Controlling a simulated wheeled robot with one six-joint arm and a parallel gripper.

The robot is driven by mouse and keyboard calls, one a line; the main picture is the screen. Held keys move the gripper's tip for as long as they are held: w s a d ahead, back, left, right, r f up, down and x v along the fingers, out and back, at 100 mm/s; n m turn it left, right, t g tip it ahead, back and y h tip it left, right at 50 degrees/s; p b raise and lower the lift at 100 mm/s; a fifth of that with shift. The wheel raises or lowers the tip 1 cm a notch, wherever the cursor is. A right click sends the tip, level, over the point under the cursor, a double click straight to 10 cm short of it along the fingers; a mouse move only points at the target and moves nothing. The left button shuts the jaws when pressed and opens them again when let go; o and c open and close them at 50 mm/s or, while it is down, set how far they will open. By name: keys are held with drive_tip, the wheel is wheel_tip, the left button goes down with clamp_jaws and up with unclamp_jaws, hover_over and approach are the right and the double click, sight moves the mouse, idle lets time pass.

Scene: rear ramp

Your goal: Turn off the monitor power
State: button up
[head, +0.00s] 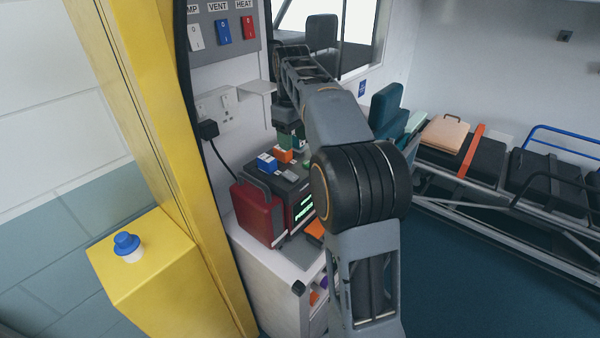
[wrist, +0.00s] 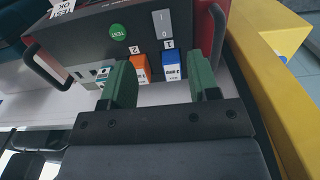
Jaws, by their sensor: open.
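The monitor is a dark box with red ends; in the head view its dark body (head: 303,200) sits on a white cabinet, green lines lit on its screen. In the wrist view its dark top (wrist: 90,38) carries a grey rocker switch (wrist: 161,22), a round green TEST sticker (wrist: 117,32), an orange block marked 2 (wrist: 140,70) and a blue block marked 1 (wrist: 172,66). My gripper (wrist: 160,78) is open, its green fingers either side of the two blocks in the picture. Whether it touches anything I cannot tell. In the head view my gripper (head: 291,136) is above the monitor, partly hidden.
A black plug (head: 208,129) sits in the wall socket, its cord running down behind the monitor. LAMP, VENT and HEAT switches (head: 223,33) are on a wall panel above. A yellow post (head: 150,120) stands left.

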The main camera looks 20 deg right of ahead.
sight(295, 177)
wheel_tip(295, 177, down, 11)
drive_tip(key=shift+f, duration=0.2)
idle(0.3)
drive_tip(key=shift+c, duration=0.4)
drive_tip(key=c, duration=0.8)
drive_tip(key=r+g+p, duration=0.1)
drive_tip(key=p, duration=0.2)
drive_tip(key=shift+w+a+h+p, duration=0.1)
drive_tip(key=shift+a+h+p, duration=0.05)
drive_tip(key=shift+h+p, duration=0.15)
drive_tip(key=shift+c, duration=0.2)
drive_tip(key=shift+w+g+p, duration=0.15)
drive_tip(key=shift+g+p, duration=0.45)
drive_tip(key=shift+p, duration=0.55)
drive_tip(key=shift+f+g+h+p, duration=0.25)
drive_tip(key=shift+g+h+p, duration=0.05)
